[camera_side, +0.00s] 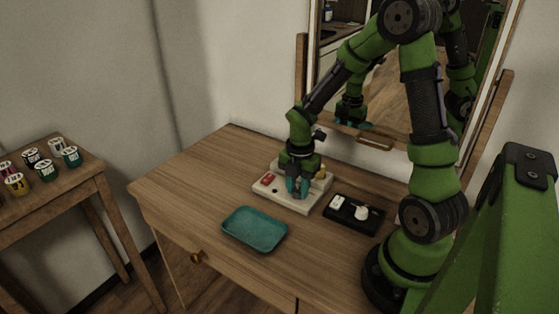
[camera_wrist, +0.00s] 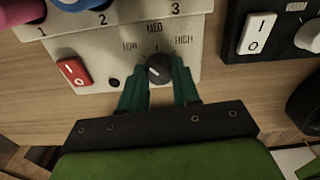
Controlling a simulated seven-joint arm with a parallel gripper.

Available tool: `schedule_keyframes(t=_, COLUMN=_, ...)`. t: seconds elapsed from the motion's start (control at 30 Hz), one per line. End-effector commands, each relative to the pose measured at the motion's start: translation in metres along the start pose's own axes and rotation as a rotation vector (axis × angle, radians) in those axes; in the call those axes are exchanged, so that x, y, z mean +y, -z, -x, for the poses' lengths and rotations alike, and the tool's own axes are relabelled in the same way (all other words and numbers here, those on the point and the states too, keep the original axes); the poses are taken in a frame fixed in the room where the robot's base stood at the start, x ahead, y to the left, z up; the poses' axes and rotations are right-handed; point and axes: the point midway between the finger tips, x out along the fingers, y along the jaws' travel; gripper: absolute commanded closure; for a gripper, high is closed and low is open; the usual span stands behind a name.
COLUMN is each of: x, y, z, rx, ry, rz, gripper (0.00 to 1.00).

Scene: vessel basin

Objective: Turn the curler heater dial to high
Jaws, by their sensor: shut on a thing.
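The curler heater (camera_side: 263,188) is a cream box on the wooden table, with a sloped front panel. In the wrist view its panel (camera_wrist: 92,48) carries the labels LOW, MED and HIGH around a dark round dial (camera_wrist: 158,68). The dial's pale mark points up and slightly left, near MED. My gripper (camera_wrist: 160,84) has its teal fingers on both sides of the dial, shut on it. In the side view my gripper (camera_side: 298,187) reaches down onto the heater's front, and its fingers hide the dial.
A red rocker switch (camera_wrist: 78,72) sits left of the dial. Rollers stand on the heater's back. A black panel (camera_side: 352,214) with a white switch and knob lies to the right. A teal tray (camera_side: 254,229) lies in front. A mirror stands behind; a side table with several jars is at left.

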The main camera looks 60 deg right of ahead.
Motion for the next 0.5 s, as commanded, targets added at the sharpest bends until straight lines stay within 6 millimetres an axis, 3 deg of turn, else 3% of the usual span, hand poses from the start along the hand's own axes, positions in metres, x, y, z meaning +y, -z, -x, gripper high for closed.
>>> schedule_keyframes(t=0.5, x=0.0004, y=0.0003, z=0.0007, rx=0.000, ry=0.001, rz=-0.468, gripper=0.99)
